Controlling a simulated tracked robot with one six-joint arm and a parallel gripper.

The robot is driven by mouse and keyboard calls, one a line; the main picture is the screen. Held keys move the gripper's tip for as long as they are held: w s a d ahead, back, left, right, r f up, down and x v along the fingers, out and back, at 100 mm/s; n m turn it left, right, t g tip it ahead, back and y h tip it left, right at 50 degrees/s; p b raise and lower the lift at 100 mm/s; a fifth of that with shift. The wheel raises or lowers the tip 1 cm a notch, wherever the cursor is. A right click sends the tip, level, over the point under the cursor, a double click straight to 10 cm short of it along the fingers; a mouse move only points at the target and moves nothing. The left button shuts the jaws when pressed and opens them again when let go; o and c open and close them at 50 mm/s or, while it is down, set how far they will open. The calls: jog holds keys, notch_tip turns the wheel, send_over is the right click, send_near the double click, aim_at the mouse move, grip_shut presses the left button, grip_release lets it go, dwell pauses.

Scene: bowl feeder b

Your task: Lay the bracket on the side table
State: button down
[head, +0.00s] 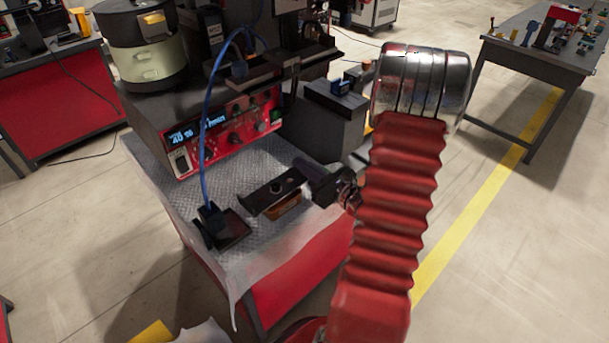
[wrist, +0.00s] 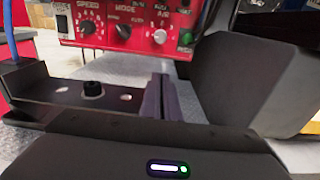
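The bracket (head: 268,192) is a long black plate with holes and a dark bolt head, over the grey mat of the red bench. It also shows in the wrist view (wrist: 68,91), at the left. My gripper (head: 310,178) is at its right end. In the wrist view my two dark fingers (wrist: 162,99) stand close together at that end and appear shut on it; the exact contact is hidden. A brown block (head: 284,206) shows under the bracket. A grey table (head: 545,58), possibly the side table, stands at the far right with several small items on it.
A control box with a red panel (head: 232,127) stands behind the bracket. A black block (head: 222,229) with a blue cable sits in front left on the mat. A bowl feeder (head: 152,50) is at the back left. Open floor with a yellow line (head: 470,220) lies at right.

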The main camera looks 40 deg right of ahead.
aim_at(303, 178)
jog(key=shift+f, duration=2.05)
jog(key=shift+f, duration=0.6)
jog(key=c, duration=2.5)
grip_release()
jog(key=o, duration=0.5)
jog(key=shift+r, duration=0.1)
